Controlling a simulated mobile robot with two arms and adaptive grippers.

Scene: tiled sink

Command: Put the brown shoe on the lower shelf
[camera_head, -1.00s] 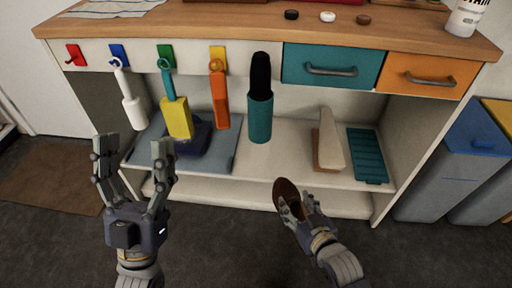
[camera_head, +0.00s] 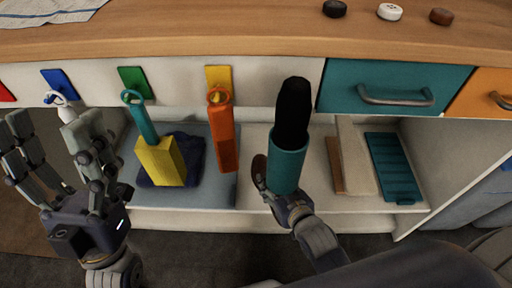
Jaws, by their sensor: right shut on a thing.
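My left gripper (camera_head: 48,135) is raised at the left, open and empty, in front of the bench. The bench has an upper shelf board (camera_head: 300,196) and a lower shelf (camera_head: 190,219) just beneath it, seen as a pale strip. I cannot tell whether the shoe touches a board.
A yellow and teal tool (camera_head: 163,160) and an orange tool (camera_head: 221,130) hang from hooks. A blue-grey mat (camera_head: 222,185) with a dark cloth (camera_head: 187,150) lies on the upper board. A tan and white block (camera_head: 350,160) and teal ribbed tray (camera_head: 391,165) sit at right.

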